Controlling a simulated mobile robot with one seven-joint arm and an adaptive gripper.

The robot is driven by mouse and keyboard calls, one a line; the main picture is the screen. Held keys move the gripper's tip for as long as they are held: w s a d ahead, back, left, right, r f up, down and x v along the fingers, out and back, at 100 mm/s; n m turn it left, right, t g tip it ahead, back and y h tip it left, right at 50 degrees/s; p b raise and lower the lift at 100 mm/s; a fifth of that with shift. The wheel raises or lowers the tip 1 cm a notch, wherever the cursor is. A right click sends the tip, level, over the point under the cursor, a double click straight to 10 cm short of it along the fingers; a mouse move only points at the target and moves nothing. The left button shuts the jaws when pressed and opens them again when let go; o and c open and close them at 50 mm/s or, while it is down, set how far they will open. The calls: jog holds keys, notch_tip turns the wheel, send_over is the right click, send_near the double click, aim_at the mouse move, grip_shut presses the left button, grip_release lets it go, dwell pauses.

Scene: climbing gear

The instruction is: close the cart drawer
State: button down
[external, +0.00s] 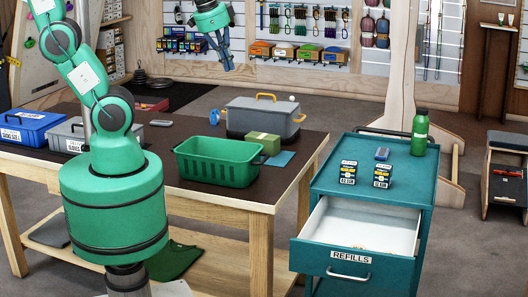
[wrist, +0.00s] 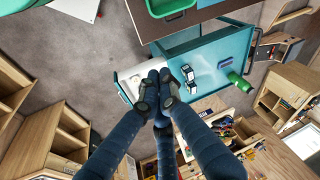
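The teal cart (external: 375,200) stands right of the table, and its top drawer (external: 349,259) is pulled well out. The drawer has a white interior, a "REFILLS" label and a metal bar handle (external: 347,277). Small items lie inside at the back. My gripper (external: 228,68) is up in the air above and behind the table, away from the cart. Its fingers come together at the tips, with nothing visible between them. In the wrist view the finger tips (wrist: 158,82) overlap the open drawer (wrist: 128,75) and hide part of it.
On the cart top are two small boxes (external: 348,172), a blue item (external: 382,154) and a green bottle (external: 420,132). The table (external: 245,192) beside it holds a green basket (external: 218,162) and a grey bin (external: 262,116). Floor shows between table and cart.

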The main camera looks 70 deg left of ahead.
jog(key=w+d+f+m+g+y, duration=0.2)
jog(key=w+d+f+m, duration=0.45)
jog(key=d, duration=0.45)
jog(key=m+t+y, duration=0.2)
jog(key=m+y, duration=0.1)
jog(key=m, duration=0.8)
send_over(301, 264)
jog(key=s+d, duration=0.2)
jog(key=s, duration=0.1)
notch_tip(301, 264, down, 23)
jog(key=s+d+f+m+t, duration=0.1)
jog(key=s+d+f+m, duration=0.1)
jog(key=f, duration=0.4)
jog(key=s+d+f+m+t+y, duration=0.1)
jog(key=s+d+f+m, duration=0.2)
jog(key=s+d+f, duration=0.2)
notch_tip(301, 264, down, 2)
jog(key=shift+s+d+f+m+t+p, duration=0.2)
jog(key=shift+d+m+t+p, duration=0.15)
jog(key=shift+d, duration=0.35)
jog(key=shift+w+a+r+b+x, duration=0.25)
jog(key=shift+r+b+x, duration=0.1)
jog(key=shift+x, duration=1.8)
jog(key=shift+w+a+r+b+x, duration=0.2)
jog(key=shift+r+b+x, duration=0.15)
jog(key=shift+x, duration=1.8)
jog(key=shift+w+a+r+b+x, duration=0.25)
jog(key=shift+r+b+x, duration=0.1)
jog(key=shift+x, duration=1.85)
